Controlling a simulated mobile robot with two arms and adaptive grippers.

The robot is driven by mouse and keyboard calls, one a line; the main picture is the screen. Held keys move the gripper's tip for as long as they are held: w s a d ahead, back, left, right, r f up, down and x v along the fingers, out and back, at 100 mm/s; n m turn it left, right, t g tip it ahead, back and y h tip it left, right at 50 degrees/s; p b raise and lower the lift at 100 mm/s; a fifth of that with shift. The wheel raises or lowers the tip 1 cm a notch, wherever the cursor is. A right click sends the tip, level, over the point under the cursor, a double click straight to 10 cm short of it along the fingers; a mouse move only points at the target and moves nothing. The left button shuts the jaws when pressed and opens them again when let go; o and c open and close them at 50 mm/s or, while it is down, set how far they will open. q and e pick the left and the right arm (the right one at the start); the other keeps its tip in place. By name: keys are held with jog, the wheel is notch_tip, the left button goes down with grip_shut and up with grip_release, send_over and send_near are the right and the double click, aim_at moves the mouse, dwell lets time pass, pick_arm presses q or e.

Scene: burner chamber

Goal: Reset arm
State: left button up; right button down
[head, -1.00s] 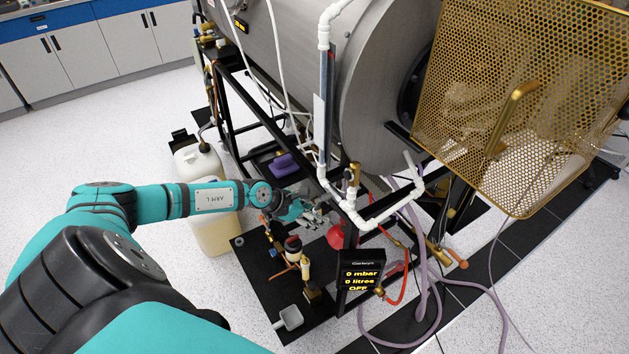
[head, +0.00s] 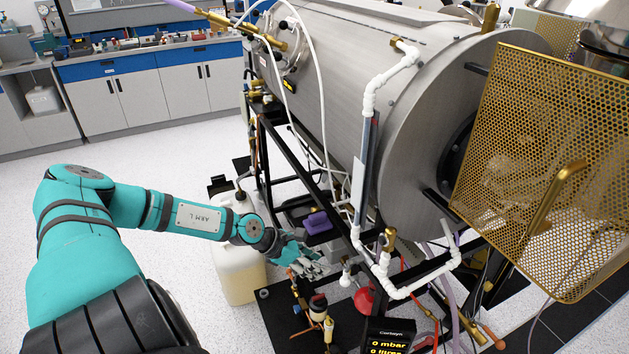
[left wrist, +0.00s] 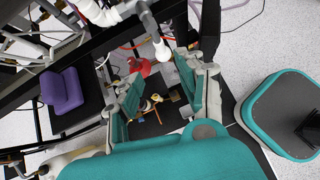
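My left arm, teal with dark joints, reaches in from the left in the head view. Its gripper (head: 308,262) is low beside the chamber's black frame, near the white pipework (head: 358,236). In the left wrist view the two fingers (left wrist: 158,86) are spread apart with nothing held between them. A grey rod with a white tip (left wrist: 161,50) shows just beyond the fingers; I cannot tell whether it touches them. My right gripper is in neither view.
The steel chamber (head: 330,75) with a golden mesh guard (head: 520,130) fills the right. A purple block (head: 318,222), pale jerrycan (head: 238,272), red flask (head: 364,299) and black display (head: 388,338) are close to the gripper. Open floor (head: 130,145) lies at the left.

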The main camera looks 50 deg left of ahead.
pick_arm(q)
jog(key=shift+f, duration=0.1)
dwell(0.4)
jog(key=a+f+n+t+y, duration=0.2)
jog(key=a+f+n+y, duration=0.15)
jog(key=f+n, duration=1.35)
jog(key=s+f+n+g+y, duration=0.1)
jog(key=s+f+n+y, duration=0.1)
jog(key=s+f+n, duration=0.75)
jog(key=s+d+f+n+g+b, duration=0.1)
jog(key=s+d+f+n+g, duration=0.1)
jog(key=s+d+f+n, duration=0.3)
jog(key=s+d+f+n+g, duration=0.2)
jog(key=s+d+f, duration=0.1)
jog(key=s+f, duration=0.4)
jog(key=s+d+f+n+g+h, duration=0.1)
jog(key=s+d+f+n+g, duration=0.2)
jog(key=s+d, duration=1.1)
notch_tip(320, 180, down, 4)
jog(key=s+n, duration=0.1)
jog(key=n, duration=0.2)
jog(key=shift+s+g, duration=0.25)
jog(key=shift+g, duration=0.15)
jog(key=shift+n, duration=0.25)
